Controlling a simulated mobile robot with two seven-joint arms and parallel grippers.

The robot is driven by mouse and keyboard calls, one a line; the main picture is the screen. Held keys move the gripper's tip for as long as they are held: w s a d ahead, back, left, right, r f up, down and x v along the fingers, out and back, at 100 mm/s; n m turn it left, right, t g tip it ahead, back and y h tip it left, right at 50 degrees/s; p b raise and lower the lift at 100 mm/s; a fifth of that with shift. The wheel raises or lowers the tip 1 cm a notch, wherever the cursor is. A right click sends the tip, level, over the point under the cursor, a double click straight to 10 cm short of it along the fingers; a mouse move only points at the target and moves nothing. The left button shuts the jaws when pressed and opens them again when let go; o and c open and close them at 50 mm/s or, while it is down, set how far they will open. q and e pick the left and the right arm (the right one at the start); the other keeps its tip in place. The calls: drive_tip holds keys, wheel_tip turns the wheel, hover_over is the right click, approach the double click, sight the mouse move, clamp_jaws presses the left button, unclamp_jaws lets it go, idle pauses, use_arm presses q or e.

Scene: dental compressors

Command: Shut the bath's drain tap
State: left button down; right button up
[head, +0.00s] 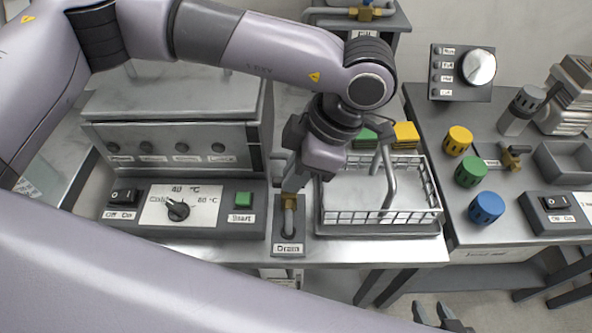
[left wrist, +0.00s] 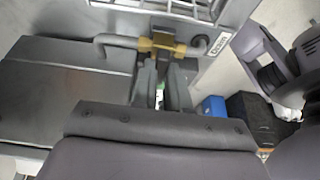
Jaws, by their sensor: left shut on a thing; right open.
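The drain tap (head: 291,201) is a small brass valve on a grey pipe, above the plate labelled "Drain" (head: 288,248). In the left wrist view the brass tap (left wrist: 163,43) lies across the fingertips, with the pipe running left from it. My left gripper (head: 292,184) reaches down onto the tap and is shut on it; its fingers also show in the left wrist view (left wrist: 164,80). The tap's handle is mostly hidden between the fingers, so I cannot tell its angle. My right gripper (head: 438,317) is open and empty at the bottom edge of the head view.
The bath's control panel (head: 186,208) with dial and green button is left of the tap. A wire basket (head: 384,217) stands close on the right. Yellow, green and blue knobbed caps (head: 486,207) stand on the right bench. My left forearm spans the upper view.

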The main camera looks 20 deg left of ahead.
use_arm(q)
drive_tip(key=c, duration=1.1)
unclamp_jaws()
drive_tip(key=v, duration=0.7)
drive_tip(key=shift+r, duration=0.1)
